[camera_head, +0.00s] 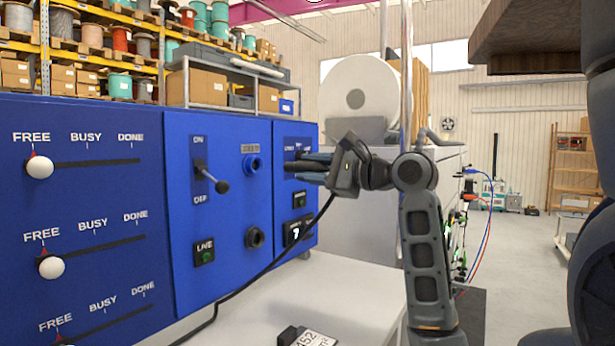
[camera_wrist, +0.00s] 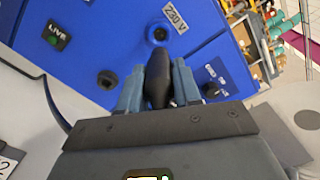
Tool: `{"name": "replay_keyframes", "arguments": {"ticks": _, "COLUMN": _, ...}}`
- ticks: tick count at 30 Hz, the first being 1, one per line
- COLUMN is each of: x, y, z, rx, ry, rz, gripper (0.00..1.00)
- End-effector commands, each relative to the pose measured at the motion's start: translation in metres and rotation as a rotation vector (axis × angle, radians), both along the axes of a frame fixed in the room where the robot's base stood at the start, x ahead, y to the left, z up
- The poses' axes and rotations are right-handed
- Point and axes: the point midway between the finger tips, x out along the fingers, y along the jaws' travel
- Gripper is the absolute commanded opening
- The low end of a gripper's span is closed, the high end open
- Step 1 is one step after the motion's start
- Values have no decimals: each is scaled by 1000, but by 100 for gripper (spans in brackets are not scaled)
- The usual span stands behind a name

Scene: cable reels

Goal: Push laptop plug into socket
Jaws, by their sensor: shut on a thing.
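My gripper (camera_head: 305,167) is shut on the black laptop plug (camera_wrist: 158,82), which sits between its two blue-grey fingers in the wrist view. In the head view the fingers hide the plug, and a black cable (camera_head: 318,222) hangs from the gripper down to the table. The blue panel has an upper socket (camera_head: 253,163) with a blue ring under a small label; in the wrist view this socket (camera_wrist: 160,33) is beside a "230 V" label. A dark lower socket (camera_head: 255,238) is also in the wrist view (camera_wrist: 107,79). The plug appears apart from both sockets.
A lever switch (camera_head: 211,177) juts out left of the upper socket. A green LIVE button (camera_head: 205,256) is below it. Sliders with white knobs (camera_head: 40,167) are further left. The white table (camera_head: 300,295) holds a small black block and a card at its front.

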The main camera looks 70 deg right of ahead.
Motion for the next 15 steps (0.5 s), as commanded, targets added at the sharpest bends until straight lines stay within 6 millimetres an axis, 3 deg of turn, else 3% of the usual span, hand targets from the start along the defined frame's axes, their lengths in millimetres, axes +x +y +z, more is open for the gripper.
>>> {"name": "replay_keyframes", "arguments": {"ticks": 15, "x": 45, "y": -10, "z": -1, "rx": -1, "ry": -1, "rz": 0, "gripper": 0}}
